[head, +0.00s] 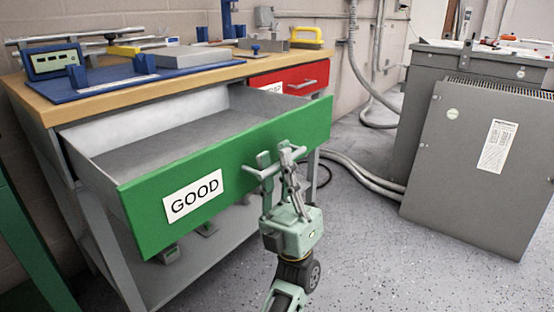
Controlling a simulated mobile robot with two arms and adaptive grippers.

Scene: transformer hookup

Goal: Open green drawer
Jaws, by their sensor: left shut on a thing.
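The green drawer (234,166), with a white label reading GOOD, stands pulled well out of the wooden-topped workbench (140,98). Its grey inside shows and looks empty. My left gripper (277,160) is in front of the drawer's right half, shut on its grey bar handle (258,173). The fingers cover part of the handle. My right gripper is not in view.
A red drawer (290,79) sits at the bench's right, behind the green one. A blue tray with instruments (190,61) lies on the bench top. A large grey transformer cabinet (474,150) stands at the right. Hoses (362,176) run along the floor between them. Speckled floor (390,262) is clear at the front right.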

